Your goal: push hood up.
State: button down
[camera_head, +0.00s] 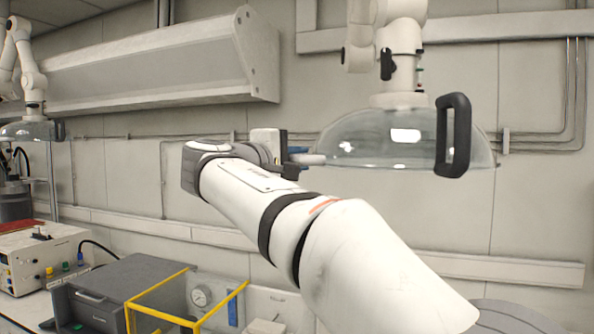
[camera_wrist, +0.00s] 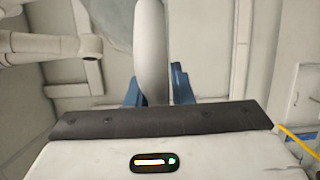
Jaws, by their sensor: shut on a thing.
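The hood (camera_head: 385,142) is a clear dome hanging from a white jointed arm at the upper right in the head view. A black upright handle (camera_head: 454,135) is on its near right side. My gripper (camera_head: 303,155) is at the dome's left edge, at about rim height. In the wrist view its blue fingers (camera_wrist: 157,88) stand on both sides of a smooth light grey bar (camera_wrist: 151,45) and are shut on it. The bar's join to the hood is hidden in both views.
A grey shelf (camera_head: 150,65) juts from the wall at upper left. Below my arm are a yellow frame (camera_head: 160,312), a dark grey box (camera_head: 115,285) and a panel with a gauge (camera_head: 201,297). Another hood (camera_head: 30,130) hangs at far left.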

jog(key=shift+r, duration=0.7)
jog(key=c, duration=1.3)
grip_release()
jog(key=shift+f, duration=0.1)
jog(key=b+v, duration=0.2)
jog(key=v, duration=0.6)
jog(key=shift+d, duration=0.1)
